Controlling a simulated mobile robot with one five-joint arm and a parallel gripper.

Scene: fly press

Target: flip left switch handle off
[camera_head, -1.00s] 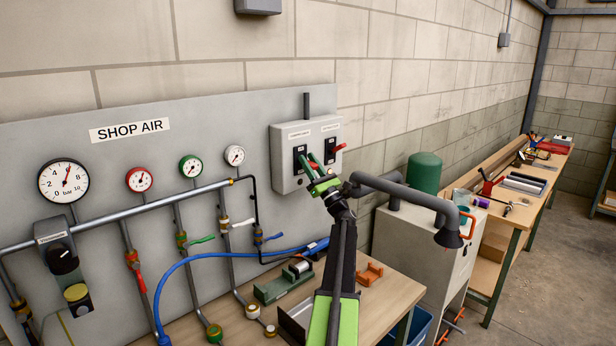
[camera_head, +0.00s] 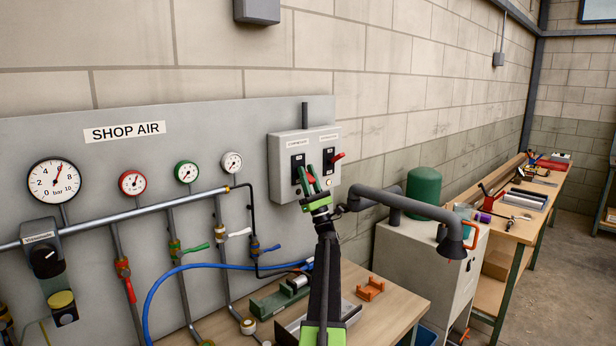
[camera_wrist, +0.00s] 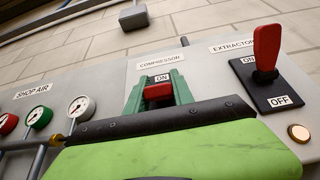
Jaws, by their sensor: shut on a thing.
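The left switch, labelled COMPRESSOR, has a red handle (camera_wrist: 158,91) on a dark plate (camera_head: 297,162). In the wrist view its ON label shows just above the handle, and the lower part of the switch is hidden behind my gripper. My gripper (camera_wrist: 158,94) has its green fingers on either side of this handle and is shut on it. In the head view my gripper (camera_head: 314,182) is at the front of the grey switch box (camera_head: 283,160). The handle's exact tilt is hard to tell.
The right switch, labelled EXTRACTOR, has a red handle (camera_wrist: 267,47) standing up, with OFF showing below it. A dark extraction pipe (camera_head: 415,208) runs close to the right of my arm. Gauges and valves fill the panel (camera_head: 90,150) at left. A wooden bench (camera_head: 385,305) lies below.

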